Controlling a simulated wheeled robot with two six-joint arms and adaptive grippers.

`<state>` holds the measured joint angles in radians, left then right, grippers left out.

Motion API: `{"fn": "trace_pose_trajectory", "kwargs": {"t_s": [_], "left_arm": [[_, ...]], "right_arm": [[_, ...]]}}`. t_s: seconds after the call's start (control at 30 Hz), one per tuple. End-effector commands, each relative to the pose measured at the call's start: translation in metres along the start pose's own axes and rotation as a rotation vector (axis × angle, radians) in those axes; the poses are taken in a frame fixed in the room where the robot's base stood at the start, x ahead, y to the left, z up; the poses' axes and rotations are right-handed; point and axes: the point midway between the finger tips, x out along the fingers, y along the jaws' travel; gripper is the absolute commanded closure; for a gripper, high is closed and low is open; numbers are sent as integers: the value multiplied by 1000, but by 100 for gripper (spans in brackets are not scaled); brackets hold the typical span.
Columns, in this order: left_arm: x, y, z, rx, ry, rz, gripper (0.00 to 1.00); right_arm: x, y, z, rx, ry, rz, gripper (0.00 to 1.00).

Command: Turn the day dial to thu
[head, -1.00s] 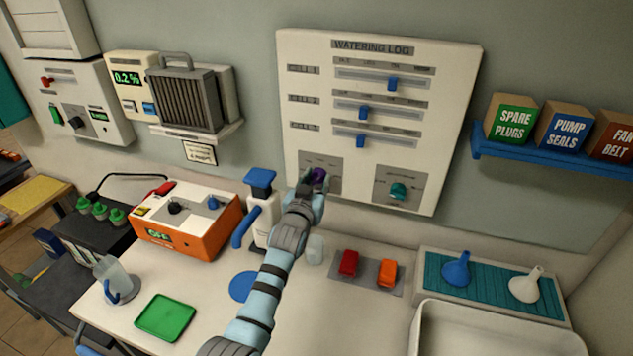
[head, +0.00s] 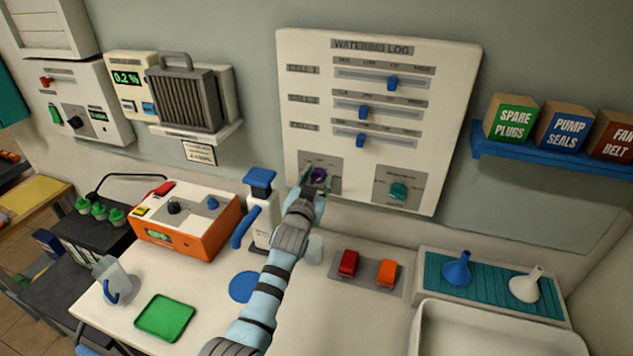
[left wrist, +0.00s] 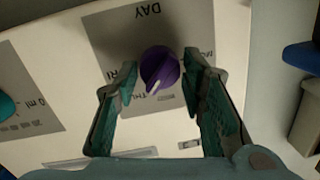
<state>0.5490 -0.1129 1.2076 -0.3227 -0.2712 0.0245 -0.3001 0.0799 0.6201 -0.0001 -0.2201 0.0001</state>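The purple day dial (head: 318,173) sits on a grey plate (head: 333,178) at the lower left of the watering log board (head: 300,140). In the left wrist view, the dial (left wrist: 160,66) appears with upside-down lettering around it. Its white pointer aims down and slightly left, near a partly hidden label starting "TH". My left gripper (head: 313,186) is open at the dial. In the left wrist view, its fingers (left wrist: 160,75) stand on either side, with a clear gap on the left and the right finger close to the dial. My right gripper is not in view.
A teal dial (head: 398,191) sits to the right on the same board, below several blue sliders. A white bottle with a blue top (head: 261,210) stands just left of my arm. Red and orange blocks (head: 367,268) are on the counter below.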

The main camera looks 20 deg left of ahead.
Motion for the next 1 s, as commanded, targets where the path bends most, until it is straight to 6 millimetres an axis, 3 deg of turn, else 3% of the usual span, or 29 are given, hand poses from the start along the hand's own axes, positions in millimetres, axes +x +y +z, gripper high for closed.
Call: {"fn": "trace_pose_trajectory", "kwargs": {"t_s": [0.47,0.57,0.8,1.0], "left_arm": [[-9,0,3,-2,-6,-1,48],[-28,0,4,-3,-6,0,48],[-94,1,3,-3,-6,0,48],[-119,1,2,-1,-6,1,48]], "right_arm": [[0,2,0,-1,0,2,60],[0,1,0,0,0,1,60],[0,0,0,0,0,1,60],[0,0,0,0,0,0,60]]}}
